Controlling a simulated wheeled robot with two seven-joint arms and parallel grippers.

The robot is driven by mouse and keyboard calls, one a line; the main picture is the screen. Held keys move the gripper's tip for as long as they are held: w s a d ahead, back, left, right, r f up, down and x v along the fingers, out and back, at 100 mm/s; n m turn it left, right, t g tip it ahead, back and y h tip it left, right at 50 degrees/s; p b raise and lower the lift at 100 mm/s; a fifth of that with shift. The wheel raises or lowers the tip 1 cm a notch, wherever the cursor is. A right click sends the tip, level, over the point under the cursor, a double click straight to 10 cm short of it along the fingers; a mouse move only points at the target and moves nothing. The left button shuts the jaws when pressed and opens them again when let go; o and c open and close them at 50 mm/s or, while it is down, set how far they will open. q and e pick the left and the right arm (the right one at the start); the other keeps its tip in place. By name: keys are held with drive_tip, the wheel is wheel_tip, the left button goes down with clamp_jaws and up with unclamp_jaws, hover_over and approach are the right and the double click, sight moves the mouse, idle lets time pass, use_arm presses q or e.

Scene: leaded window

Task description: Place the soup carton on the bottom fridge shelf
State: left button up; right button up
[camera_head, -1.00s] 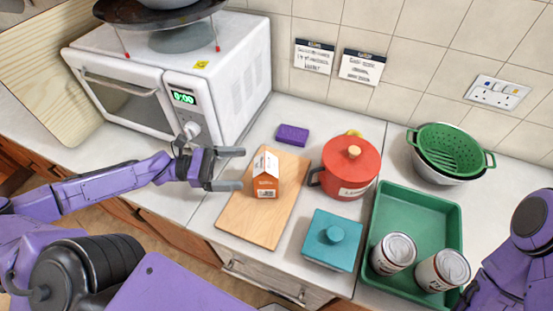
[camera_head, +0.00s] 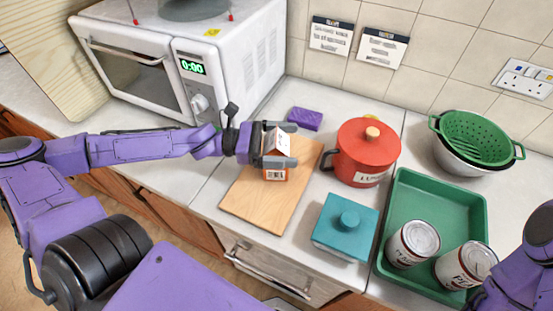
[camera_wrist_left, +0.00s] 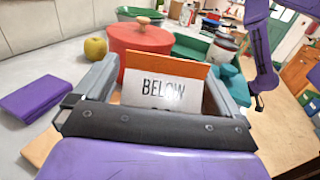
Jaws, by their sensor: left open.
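The soup carton (camera_head: 277,146), orange with a white gabled top, stands upright on the wooden cutting board (camera_head: 250,205). My left gripper (camera_head: 292,146) is open, with its fingers on either side of the carton's upper part. In the left wrist view the carton (camera_wrist_left: 165,88) is between the two fingers, its white face reading "BELOW"; I cannot tell whether the fingers touch it. My right arm (camera_head: 520,265) shows at the right edge, with its gripper out of view. I cannot make out the fridge or its bottom shelf.
A red pot (camera_head: 368,150) stands right of the board, with a teal lidded box (camera_head: 345,228) in front. A green tray (camera_head: 410,190) holds two cans. A purple sponge (camera_head: 305,119) lies behind the board. A microwave (camera_head: 130,60) stands at the back left.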

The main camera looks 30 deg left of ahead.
use_arm(q)
clamp_jaws()
drive_tip(key=shift+r, duration=0.1)
wheel_tip(320, 180, up, 28)
drive_tip(key=p, duration=0.8)
drive_tip(key=shift+p, duration=0.3)
